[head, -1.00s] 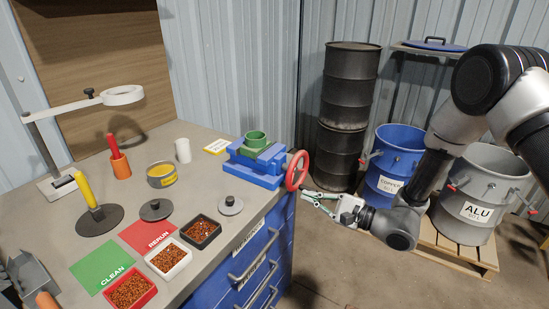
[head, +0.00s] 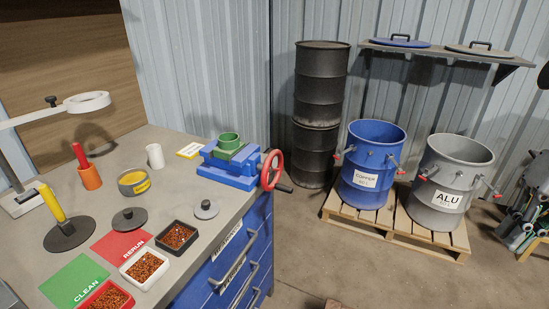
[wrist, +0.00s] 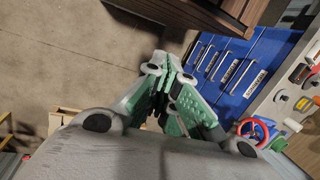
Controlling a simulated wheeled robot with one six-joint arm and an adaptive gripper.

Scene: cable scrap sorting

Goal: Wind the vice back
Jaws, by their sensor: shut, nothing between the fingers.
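The vice (head: 232,163) is a blue block at the bench's right edge, with a green part and a green ring (head: 229,141) on top. Its red handwheel (head: 272,170) stands off the right side, with a dark handle (head: 285,189) at lower right. In the wrist view the red handwheel (wrist: 262,127) shows at the lower right. My gripper (wrist: 168,82) has green-padded fingers brought together, holding nothing. It is apart from the wheel, over the floor side of the blue drawers.
Blue drawers (head: 232,269) sit under the bench. A blue copper bin (head: 368,160) and a grey ALU bin (head: 446,180) stand on a pallet (head: 398,233). Stacked black drums (head: 318,115) stand behind. Trays of granules (head: 144,266) lie on the bench. The floor between bench and pallet is clear.

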